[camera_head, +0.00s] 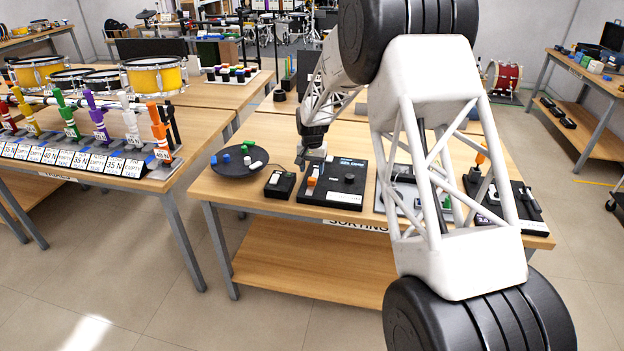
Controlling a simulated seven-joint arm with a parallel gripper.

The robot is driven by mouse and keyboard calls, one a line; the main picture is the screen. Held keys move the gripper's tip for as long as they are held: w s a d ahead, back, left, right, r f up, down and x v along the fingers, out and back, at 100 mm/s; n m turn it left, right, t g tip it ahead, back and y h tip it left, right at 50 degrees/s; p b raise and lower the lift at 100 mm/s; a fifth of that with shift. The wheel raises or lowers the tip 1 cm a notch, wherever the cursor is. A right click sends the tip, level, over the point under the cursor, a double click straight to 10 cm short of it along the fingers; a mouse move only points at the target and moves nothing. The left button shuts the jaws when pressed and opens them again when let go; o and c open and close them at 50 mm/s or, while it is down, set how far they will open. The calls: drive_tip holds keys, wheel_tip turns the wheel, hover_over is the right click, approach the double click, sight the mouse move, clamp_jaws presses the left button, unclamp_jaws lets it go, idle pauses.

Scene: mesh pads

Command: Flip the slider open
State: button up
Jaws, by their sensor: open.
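A black panel (342,196) lies on the wooden sorting table. At its left is a small upright white and orange piece (313,174), which looks like the slider; its exact position along any track is too small to tell. A round black knob (350,178) sits at the panel's right. My gripper (301,162) is open and points down near the panel's back left corner, left of and behind the white and orange piece. It appears empty and apart from that piece; whether it touches the panel I cannot tell.
A small black box (280,184) with a light switch sits left of the panel. A dark round tray (239,162) with colored pieces is farther left. My arm partly covers a grey board (397,196); another black panel (513,207) is at the right. Bare wood (221,190) shows front left.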

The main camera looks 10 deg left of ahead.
sight(312, 179)
drive_tip(key=shift+f, duration=2.5)
clamp_jaws()
